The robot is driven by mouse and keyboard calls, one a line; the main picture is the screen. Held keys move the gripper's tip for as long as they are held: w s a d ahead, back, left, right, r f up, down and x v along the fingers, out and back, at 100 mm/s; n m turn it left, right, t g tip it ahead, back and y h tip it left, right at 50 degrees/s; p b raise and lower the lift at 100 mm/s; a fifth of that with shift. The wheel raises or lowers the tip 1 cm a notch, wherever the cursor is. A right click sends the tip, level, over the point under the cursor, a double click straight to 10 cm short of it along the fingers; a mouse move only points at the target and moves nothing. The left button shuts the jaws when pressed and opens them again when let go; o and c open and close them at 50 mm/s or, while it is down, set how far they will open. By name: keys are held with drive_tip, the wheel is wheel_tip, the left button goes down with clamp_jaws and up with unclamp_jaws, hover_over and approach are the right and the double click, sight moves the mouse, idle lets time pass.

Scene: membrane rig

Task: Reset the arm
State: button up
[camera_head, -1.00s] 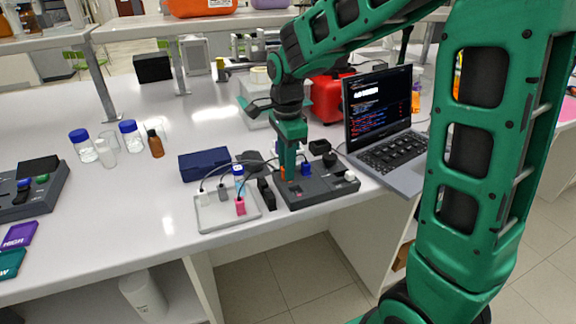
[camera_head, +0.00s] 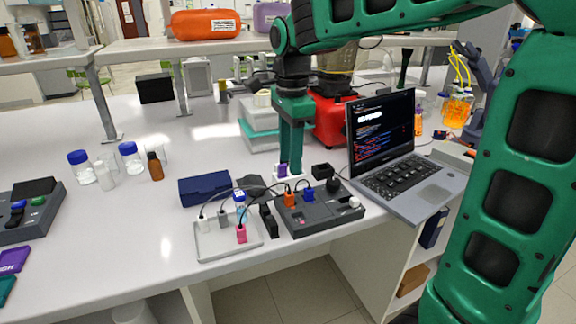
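My green arm reaches in from the right, and my gripper (camera_head: 291,174) points down behind the dark grey control box (camera_head: 325,217). Its fingertips are close to a small purple piece on a white base (camera_head: 282,170); I cannot tell whether they touch it. The finger gap is too small to judge. An orange plug (camera_head: 290,198) and a blue plug (camera_head: 308,193) stand in the box. Cables run from there to a pale tray (camera_head: 213,243) with white, grey and pink-red plugs.
An open laptop (camera_head: 408,183) is close right of the box. Blue-capped jars (camera_head: 80,170) stand at left. The shelf (camera_head: 140,47) is above.

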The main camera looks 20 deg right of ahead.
drive_tip(key=shift+d, duration=0.1)
idle(0.3)
drive_tip(key=s+d+f+n, duration=0.3)
drive_tip(key=s+d+n, duration=0.1)
drive_tip(key=s, duration=0.4)
drive_tip(key=s+d+f+n, duration=0.3)
drive_tip(key=s+d, duration=0.4)
drive_tip(key=s, duration=0.2)
drive_tip(key=s+d+f+n, duration=0.4)
drive_tip(key=s+d, duration=0.1)
drive_tip(key=s, duration=0.4)
drive_tip(key=shift+d+n, duration=0.3)
drive_tip(key=shift+d, duration=0.05)
drive_tip(key=shift+w+f, duration=0.25)
drive_tip(key=shift+w, duration=0.35)
